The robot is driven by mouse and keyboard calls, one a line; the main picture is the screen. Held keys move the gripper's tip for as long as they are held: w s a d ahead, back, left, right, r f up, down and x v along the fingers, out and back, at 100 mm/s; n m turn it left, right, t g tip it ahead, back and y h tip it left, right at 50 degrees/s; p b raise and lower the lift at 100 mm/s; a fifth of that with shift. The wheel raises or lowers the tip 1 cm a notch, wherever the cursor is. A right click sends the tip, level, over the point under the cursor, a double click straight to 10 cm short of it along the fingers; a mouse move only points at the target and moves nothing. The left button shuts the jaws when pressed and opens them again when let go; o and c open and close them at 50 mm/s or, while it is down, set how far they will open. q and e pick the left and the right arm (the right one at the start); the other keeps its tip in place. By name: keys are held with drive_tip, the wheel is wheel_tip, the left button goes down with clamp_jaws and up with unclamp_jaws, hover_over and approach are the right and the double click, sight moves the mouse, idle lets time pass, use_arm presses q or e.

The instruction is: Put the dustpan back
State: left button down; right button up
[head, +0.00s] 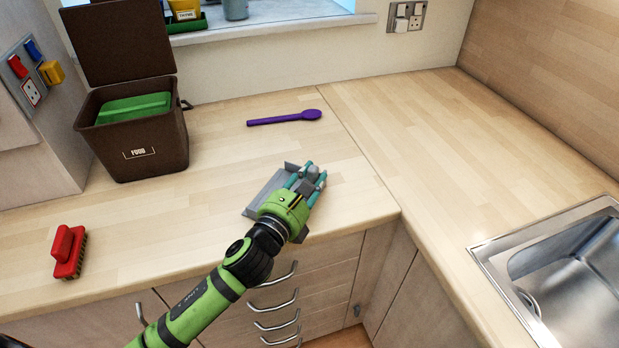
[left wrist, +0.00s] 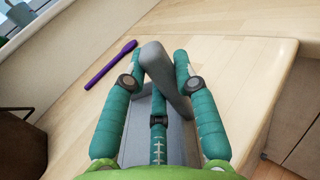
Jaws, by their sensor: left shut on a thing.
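A grey dustpan (head: 262,193) is at the front part of the wooden worktop, near the corner where the two counters meet. My left gripper (head: 308,182) is over it, with its fingers shut on the dustpan's grey handle. In the left wrist view, the teal fingers (left wrist: 156,95) close around the handle (left wrist: 158,65), and the pan lies beneath them. Much of the pan is hidden by the gripper, and I cannot tell whether it touches the worktop. My right gripper is not in view.
A red brush (head: 69,251) lies at the front left. A brown food bin (head: 138,138) with its lid raised stands at the back left. A purple spoon (head: 284,118) lies behind the dustpan. A metal sink (head: 560,270) is at right. The right counter is clear behind the sink.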

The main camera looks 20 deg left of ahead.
use_arm(q)
drive_tip(key=c, duration=1.4)
unclamp_jaws()
drive_tip(key=shift+f, duration=0.15)
drive_tip(key=o, duration=0.4)
drive_tip(key=shift+s+a+r+b, duration=0.1)
drive_tip(key=shift+s+a+b, duration=0.3)
drive_tip(key=shift+s, duration=1.55)
drive_tip(key=shift+s+a+r+b, duration=0.1)
drive_tip(key=shift+s+a+b, duration=0.35)
drive_tip(key=shift+s, duration=1.5)
drive_tip(key=shift+s+a+r+b, duration=0.1)
drive_tip(key=shift+s+a+b, duration=0.3)
drive_tip(key=shift+s, duration=1.55)
drive_tip(key=shift+f, duration=0.1)
